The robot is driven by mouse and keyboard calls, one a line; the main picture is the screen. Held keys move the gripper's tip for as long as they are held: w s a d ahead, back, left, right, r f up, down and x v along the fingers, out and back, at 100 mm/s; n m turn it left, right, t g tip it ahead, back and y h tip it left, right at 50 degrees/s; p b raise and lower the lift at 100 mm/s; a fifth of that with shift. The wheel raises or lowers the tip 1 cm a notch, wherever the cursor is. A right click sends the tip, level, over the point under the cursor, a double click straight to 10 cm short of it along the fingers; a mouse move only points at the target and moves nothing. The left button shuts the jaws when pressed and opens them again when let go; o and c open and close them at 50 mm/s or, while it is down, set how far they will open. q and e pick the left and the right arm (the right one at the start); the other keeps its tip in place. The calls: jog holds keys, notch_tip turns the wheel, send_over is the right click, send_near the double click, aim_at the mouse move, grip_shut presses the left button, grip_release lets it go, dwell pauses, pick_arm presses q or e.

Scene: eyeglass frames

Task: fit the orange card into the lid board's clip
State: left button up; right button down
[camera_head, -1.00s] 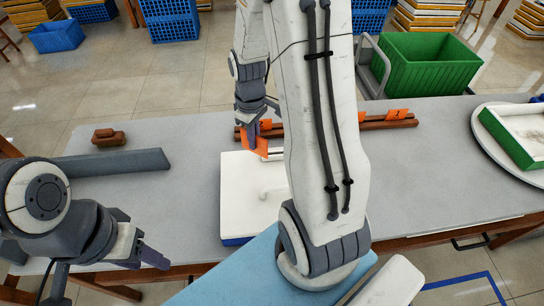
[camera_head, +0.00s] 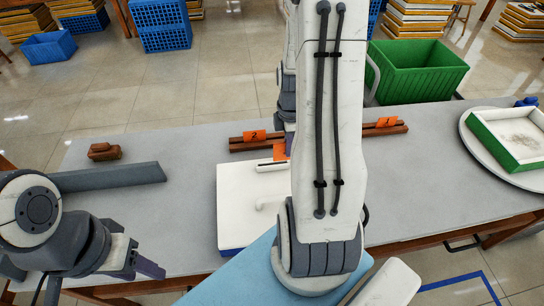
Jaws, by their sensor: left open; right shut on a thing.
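The white lid board (camera_head: 233,205) lies on the table in front of me, with a blue edge below. Its white bar-like clip (camera_head: 270,167) shows near the board's far edge. The right end of the clip is hidden by my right arm. An orange card (camera_head: 279,151) shows as a small piece just beyond the clip; the rest is hidden. My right gripper (camera_head: 288,144) is mostly behind its own arm and is shut on this card. I cannot tell whether card and clip touch. My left gripper (camera_head: 148,269) is open and empty, low at the left.
A brown wooden rack (camera_head: 320,134) behind the board holds an orange card (camera_head: 255,135) and another orange card (camera_head: 386,122). A dark bar (camera_head: 110,177) and a brown block (camera_head: 104,151) lie left. A green-sided tray (camera_head: 505,145) sits on a round plate at right.

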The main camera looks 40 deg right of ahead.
jog(key=w+f, duration=0.1)
jog(key=w+a+f, duration=0.1)
jog(key=w, duration=0.1)
jog(key=w+a+f, duration=0.1)
jog(key=shift+w+p, duration=0.2)
jog(key=shift+p, duration=0.15)
notch_tip(320, 180, down, 4)
jog(key=shift+p, duration=0.35)
